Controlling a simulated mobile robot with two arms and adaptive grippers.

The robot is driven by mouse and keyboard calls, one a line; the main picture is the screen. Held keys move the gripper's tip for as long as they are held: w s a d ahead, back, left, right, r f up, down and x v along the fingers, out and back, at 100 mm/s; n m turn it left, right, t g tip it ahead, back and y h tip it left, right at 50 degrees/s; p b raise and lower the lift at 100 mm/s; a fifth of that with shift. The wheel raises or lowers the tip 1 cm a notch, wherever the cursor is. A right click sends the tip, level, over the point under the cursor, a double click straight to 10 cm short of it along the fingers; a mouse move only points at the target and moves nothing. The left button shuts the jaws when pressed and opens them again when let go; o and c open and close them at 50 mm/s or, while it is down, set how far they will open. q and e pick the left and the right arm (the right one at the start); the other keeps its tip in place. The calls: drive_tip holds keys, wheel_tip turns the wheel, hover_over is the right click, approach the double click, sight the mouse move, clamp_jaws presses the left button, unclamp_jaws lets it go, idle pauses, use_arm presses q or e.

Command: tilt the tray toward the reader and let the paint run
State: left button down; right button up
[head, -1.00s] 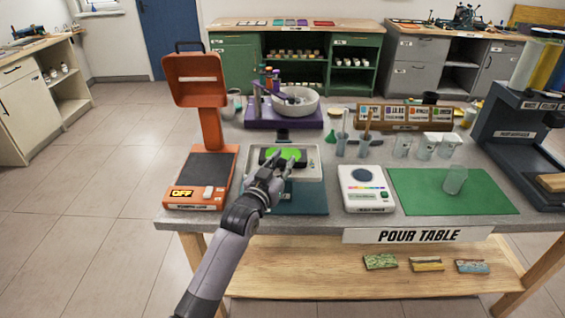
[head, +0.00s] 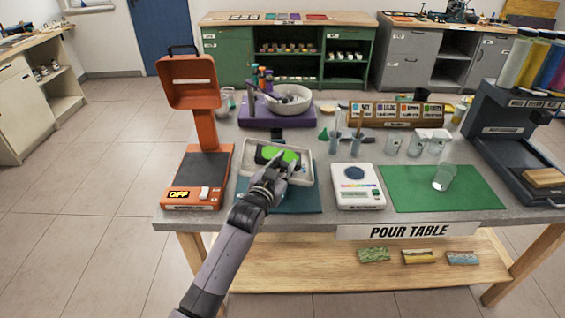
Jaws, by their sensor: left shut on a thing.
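The pale grey tray (head: 304,173) sits over a teal base near the front middle of the pour table. It leans with its right side lower, toward the reader. A dark panel (head: 261,154) lies in it with bright green paint (head: 290,157) on the panel's right part. My left gripper (head: 270,177) is shut on the tray at its front edge; the fingers hide the exact contact. The white reader (head: 358,187) stands just right of the tray, apart from it. My right gripper is not in view.
An orange lamp stand (head: 193,178) stands close on the left. A purple stand with a white bowl (head: 289,100) is behind.

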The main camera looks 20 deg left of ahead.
use_arm(q)
drive_tip(key=c, duration=1.4)
unclamp_jaws()
drive_tip(key=shift+o, duration=0.2)
drive_tip(key=s+a+r, duration=0.1)
drive_tip(key=s, duration=1.1)
drive_tip(key=shift+a, duration=0.1)
drive_tip(key=s+f+g, duration=0.3)
drive_tip(key=s+f, duration=0.1)
drive_tip(key=f, duration=0.9)
drive_tip(key=s+a+f+g, duration=0.15)
drive_tip(key=s+f, duration=0.25)
drive_tip(key=f, duration=0.8)
drive_tip(key=s+d+f+g, duration=0.1)
drive_tip(key=s+f+g, duration=0.3)
drive_tip(key=f, duration=0.9)
drive_tip(key=s+a+f+g, duration=0.1)
drive_tip(key=s+f+g, duration=0.1)
drive_tip(key=s+f, duration=0.5)
drive_tip(key=s+a+f+g+y, duration=0.1)
drive_tip(key=s+f+g, duration=0.2)
drive_tip(key=s, duration=1.4)
drive_tip(key=s+a+f+n+g, duration=0.1)
drive_tip(key=s+f+g, duration=0.1)
drive_tip(key=s+f, duration=0.8)
drive_tip(key=s, duration=0.3)
drive_tip(key=shift+a+f+y, duration=0.35)
drive_tip(key=shift+a+y, duration=0.05)
